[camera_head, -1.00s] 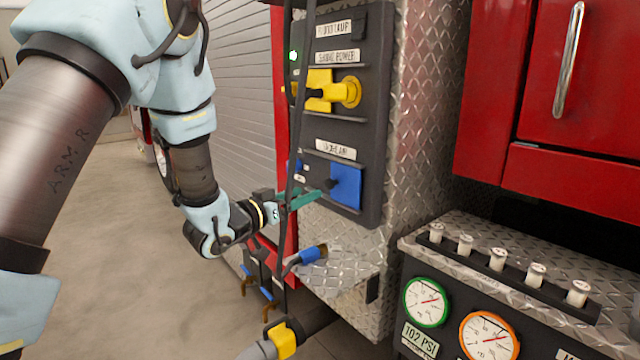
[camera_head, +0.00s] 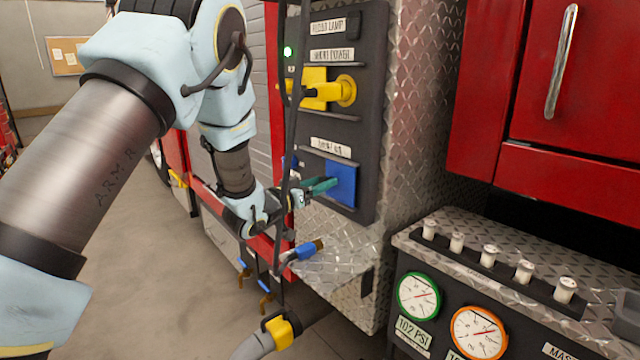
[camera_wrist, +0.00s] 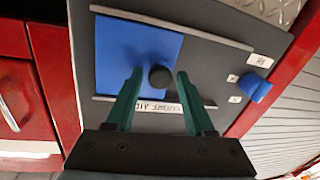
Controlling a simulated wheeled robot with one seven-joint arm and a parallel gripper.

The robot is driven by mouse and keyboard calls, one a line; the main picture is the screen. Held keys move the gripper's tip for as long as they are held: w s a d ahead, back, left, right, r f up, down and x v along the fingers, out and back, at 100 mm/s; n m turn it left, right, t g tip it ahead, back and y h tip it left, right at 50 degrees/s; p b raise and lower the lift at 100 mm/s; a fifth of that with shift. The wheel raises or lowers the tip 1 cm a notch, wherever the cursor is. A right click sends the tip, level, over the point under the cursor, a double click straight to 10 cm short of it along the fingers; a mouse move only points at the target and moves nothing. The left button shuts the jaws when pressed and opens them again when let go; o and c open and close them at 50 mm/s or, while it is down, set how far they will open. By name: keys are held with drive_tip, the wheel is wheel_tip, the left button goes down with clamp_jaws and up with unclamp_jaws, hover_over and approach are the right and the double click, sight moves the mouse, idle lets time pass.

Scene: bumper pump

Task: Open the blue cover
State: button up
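The blue cover (camera_head: 343,182) is a flat square plate on the dark side panel, below a white label. It appears closed, flat against the panel. In the wrist view the blue cover (camera_wrist: 125,50) fills the upper left, with a round black knob (camera_wrist: 160,78) near its edge. My gripper (camera_head: 325,185) has teal fingers and is right in front of the cover. In the wrist view my gripper (camera_wrist: 160,73) is open, one finger on each side of the knob, with a small gap to each. Whether the fingertips touch the cover cannot be told.
A small blue switch (camera_wrist: 257,88) is beside the cover. A dark cable (camera_head: 291,130) hangs across my gripper's wrist. A blue-handled fitting (camera_head: 303,251) is below. A gauge console (camera_head: 450,260) stands at the lower right.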

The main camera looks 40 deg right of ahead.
clamp_jaws()
idle(1.1)
